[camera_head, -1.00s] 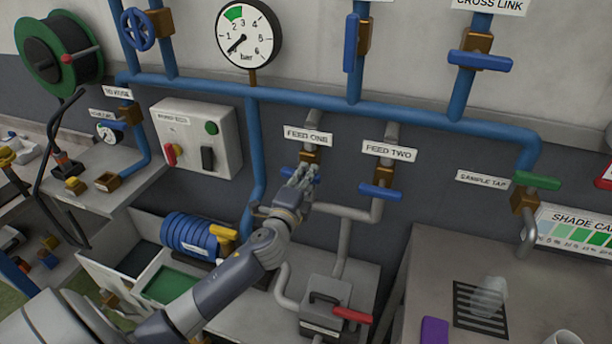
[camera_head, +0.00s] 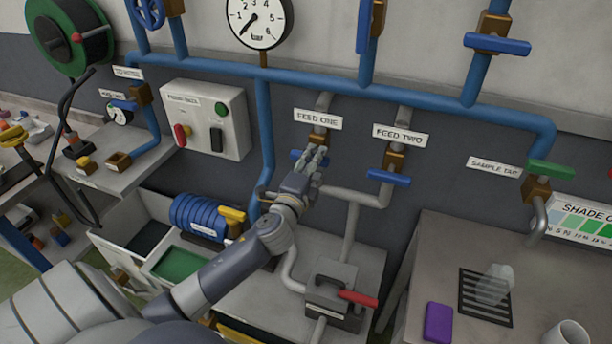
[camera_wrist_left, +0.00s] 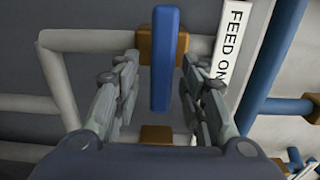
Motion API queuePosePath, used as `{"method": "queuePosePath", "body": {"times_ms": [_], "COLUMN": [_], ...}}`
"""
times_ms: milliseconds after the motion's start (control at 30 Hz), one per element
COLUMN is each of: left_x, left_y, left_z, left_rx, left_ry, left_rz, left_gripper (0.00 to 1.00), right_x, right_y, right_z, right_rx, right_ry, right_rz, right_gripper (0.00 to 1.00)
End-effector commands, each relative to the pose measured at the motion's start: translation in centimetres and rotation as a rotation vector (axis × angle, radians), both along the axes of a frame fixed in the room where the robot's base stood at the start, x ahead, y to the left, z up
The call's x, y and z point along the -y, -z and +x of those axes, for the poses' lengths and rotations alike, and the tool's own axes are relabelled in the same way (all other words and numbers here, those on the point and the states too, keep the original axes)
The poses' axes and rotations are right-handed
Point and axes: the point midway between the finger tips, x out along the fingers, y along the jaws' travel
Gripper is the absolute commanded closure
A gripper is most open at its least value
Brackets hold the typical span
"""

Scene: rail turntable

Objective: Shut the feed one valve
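The feed one valve has a blue lever handle (camera_wrist_left: 163,60) on a brass body (camera_wrist_left: 190,47), below the FEED ONE label (camera_head: 318,119). In the head view its blue handle (camera_head: 299,157) is partly hidden behind my left gripper (camera_head: 314,163). In the left wrist view my left gripper (camera_wrist_left: 160,95) is open, with one finger on each side of the blue handle and a gap on both sides. The handle lies crosswise to the grey pipe in that view. My right gripper is not in view.
The feed two valve (camera_head: 389,177) with its blue handle sits just to the right. A pressure gauge (camera_head: 259,18) is above on the blue pipe. Below are a grey box with a red lever (camera_head: 358,298) and a blue hose coil (camera_head: 202,217). A switch box (camera_head: 204,122) stands left.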

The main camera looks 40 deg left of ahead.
Motion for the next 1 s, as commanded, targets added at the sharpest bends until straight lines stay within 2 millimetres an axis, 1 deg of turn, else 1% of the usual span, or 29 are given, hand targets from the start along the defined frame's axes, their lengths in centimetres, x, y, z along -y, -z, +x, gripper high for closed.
{"method": "queuePosePath", "body": {"times_ms": [300, 500, 600, 700, 1000], "left_x": [1.5, 2.3, 2.4, 2.5, 2.6], "left_y": [0.2, 0.1, 0.1, 0.0, 0.0], "left_z": [-6.0, -9.1, -9.9, -10.4, -10.6], "left_rx": [-0.004, -0.003, -0.002, -0.001, 0.0], "left_ry": [0.001, 0.001, 0.001, 0.0, 0.0], "left_rz": [-0.002, -0.002, 0.0, 0.002, 0.002], "left_gripper": [0.62, 0.62, 0.62, 0.62, 0.62], "right_x": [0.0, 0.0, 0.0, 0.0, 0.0], "right_y": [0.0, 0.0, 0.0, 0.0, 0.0], "right_z": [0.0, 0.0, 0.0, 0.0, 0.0], "right_rx": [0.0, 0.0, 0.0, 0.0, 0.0], "right_ry": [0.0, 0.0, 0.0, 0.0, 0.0], "right_rz": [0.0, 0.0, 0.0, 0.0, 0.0], "right_gripper": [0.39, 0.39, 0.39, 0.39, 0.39]}}
